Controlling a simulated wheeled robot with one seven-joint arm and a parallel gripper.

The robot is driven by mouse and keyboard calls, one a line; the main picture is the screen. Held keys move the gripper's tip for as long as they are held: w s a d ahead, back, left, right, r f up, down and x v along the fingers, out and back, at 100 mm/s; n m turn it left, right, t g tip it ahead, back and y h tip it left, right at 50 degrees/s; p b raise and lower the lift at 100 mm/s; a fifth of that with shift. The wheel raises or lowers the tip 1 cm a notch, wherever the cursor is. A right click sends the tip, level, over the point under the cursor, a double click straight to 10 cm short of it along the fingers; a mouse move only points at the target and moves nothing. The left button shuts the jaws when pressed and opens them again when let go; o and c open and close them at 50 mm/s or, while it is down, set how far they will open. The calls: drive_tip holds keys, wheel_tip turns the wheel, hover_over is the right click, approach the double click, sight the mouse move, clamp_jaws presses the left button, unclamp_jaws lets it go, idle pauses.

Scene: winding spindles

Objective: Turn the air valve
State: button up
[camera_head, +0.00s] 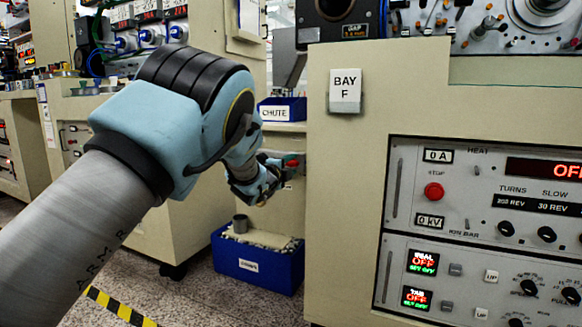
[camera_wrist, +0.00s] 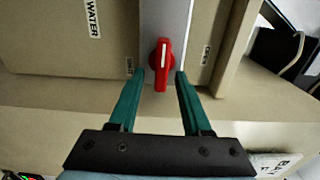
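The valve shows in the wrist view as a red knob (camera_wrist: 163,62) with a white line, on a grey metal strip (camera_wrist: 166,15) on a beige panel. The knob looks upright, its line tilted slightly. My gripper (camera_wrist: 160,76) is open, with its two teal fingers pointing at the knob, one tip on either side of its lower part. Gaps show between the fingers and the knob; I cannot tell how deep the tips reach. In the head view my gripper (camera_head: 272,178) is beside the small red knob (camera_head: 292,163), partly hidden by my arm.
A WATER label (camera_wrist: 93,18) is left of the strip. A blue CHUTE bin (camera_head: 283,110) sits above the gripper. A blue box (camera_head: 257,265) stands on the floor below. The BAY F cabinet (camera_head: 345,215) stands close on the right.

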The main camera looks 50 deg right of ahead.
drive_tip(key=shift+a, duration=0.1)
drive_tip(key=p+v, duration=0.1)
drive_tip(key=v, duration=0.9)
drive_tip(key=shift+a+p, duration=0.3)
drive_tip(key=shift+p, duration=0.1)
